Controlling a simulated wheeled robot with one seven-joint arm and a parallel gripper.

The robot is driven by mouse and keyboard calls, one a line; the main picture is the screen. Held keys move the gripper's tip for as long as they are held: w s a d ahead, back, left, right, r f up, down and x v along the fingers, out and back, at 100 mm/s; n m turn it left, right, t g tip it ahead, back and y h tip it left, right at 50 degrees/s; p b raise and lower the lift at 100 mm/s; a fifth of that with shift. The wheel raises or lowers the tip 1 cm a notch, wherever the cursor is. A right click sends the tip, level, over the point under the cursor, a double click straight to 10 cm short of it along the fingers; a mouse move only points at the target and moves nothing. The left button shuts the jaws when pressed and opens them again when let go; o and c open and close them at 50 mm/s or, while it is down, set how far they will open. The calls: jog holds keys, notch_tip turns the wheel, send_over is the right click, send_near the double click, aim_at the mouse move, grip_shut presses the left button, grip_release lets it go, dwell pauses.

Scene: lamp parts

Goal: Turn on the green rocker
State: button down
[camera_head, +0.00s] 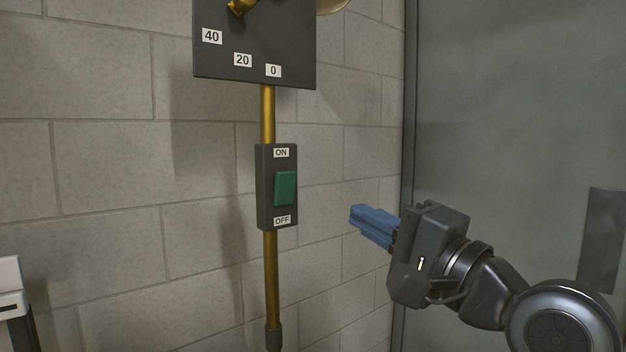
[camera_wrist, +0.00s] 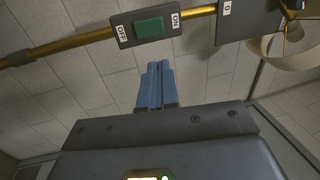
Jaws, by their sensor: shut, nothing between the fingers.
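The green rocker (camera_head: 285,188) is set in a dark switch box on a vertical brass pole, with an ON label (camera_head: 281,153) above it and an OFF label (camera_head: 282,221) below it. In the wrist view the rocker (camera_wrist: 149,28) shows beyond the fingertips, with ON on its right and OFF on its left. My gripper (camera_head: 354,217) has blue fingers, shut and empty. It is to the right of the switch box and slightly lower in the head view, apart from it. The fingers also show in the wrist view (camera_wrist: 158,66), pointing towards the box.
A dark panel (camera_head: 256,45) marked 40, 20 and 0 with a brass pointer is above the box on the brass pole (camera_head: 271,280). A block wall (camera_head: 110,180) stands behind. A grey door (camera_head: 510,120) is at right. A white object (camera_head: 10,285) shows at lower left.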

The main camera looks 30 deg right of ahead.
jog(key=shift+w+d+r, duration=0.15)
jog(key=shift+r, duration=0.2)
jog(key=shift+w, duration=0.15)
jog(key=b, duration=0.2)
send_near(295, 173)
jog(key=x, duration=0.5)
jog(key=shift+w+r, duration=0.1)
jog(key=shift+w, duration=0.1)
jog(key=shift+w+a+r+p, duration=0.1)
jog(key=shift+w+p, duration=0.1)
jog(key=shift+w, duration=0.15)
jog(key=shift+w+a+p, duration=0.1)
jog(key=shift+w+p, duration=0.05)
jog(key=shift+w, duration=0.2)
jog(key=shift+r, duration=0.1)
